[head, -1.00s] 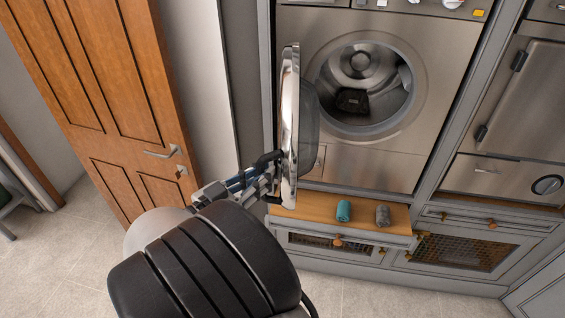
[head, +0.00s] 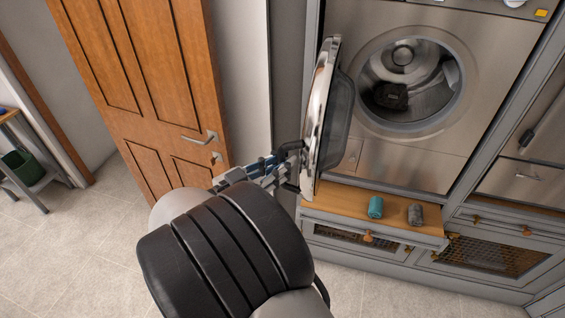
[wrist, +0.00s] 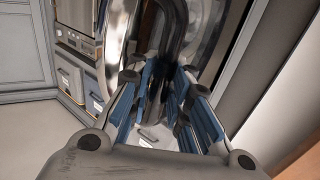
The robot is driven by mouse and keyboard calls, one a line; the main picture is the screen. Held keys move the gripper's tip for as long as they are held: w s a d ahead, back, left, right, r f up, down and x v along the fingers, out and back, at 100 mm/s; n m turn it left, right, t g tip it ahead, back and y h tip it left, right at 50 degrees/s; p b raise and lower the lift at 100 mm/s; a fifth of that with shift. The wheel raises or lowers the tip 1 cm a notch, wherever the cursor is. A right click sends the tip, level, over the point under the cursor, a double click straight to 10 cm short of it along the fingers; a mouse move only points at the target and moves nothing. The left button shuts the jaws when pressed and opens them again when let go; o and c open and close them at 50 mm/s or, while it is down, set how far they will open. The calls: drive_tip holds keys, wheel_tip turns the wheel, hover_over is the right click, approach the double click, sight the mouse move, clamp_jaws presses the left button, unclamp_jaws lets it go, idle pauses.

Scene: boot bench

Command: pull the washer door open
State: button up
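The washer door (head: 318,115) is round, with a shiny chrome rim and dark glass. It stands swung wide open at the left of the washer (head: 405,160), seen nearly edge-on in the head view. The drum opening is uncovered, with a dark item (head: 390,96) inside. My gripper (head: 289,167) is at the lower outer side of the door, its fingers spread apart. In the wrist view its blue-padded fingers (wrist: 165,100) are apart, with the chrome door (wrist: 120,45) and a dark curved handle (wrist: 176,30) just ahead. Whether the fingers touch the handle is unclear.
A wooden shelf (head: 345,201) below the washer holds a teal roll (head: 376,207) and a grey roll (head: 415,214). A brown wooden door (head: 150,90) stands at the left. Tiled floor (head: 75,255) is clear at the lower left.

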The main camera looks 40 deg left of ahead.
drive_tip(key=shift+o, duration=0.6)
drive_tip(key=shift+s+r, duration=0.1)
drive_tip(key=shift+s, duration=0.05)
drive_tip(key=shift+o, duration=1.2)
drive_tip(key=shift+w, duration=0.2)
drive_tip(key=shift+s, duration=0.15)
drive_tip(key=v, duration=1.1)
drive_tip(key=shift+s+a, duration=0.2)
drive_tip(key=shift+s, duration=0.15)
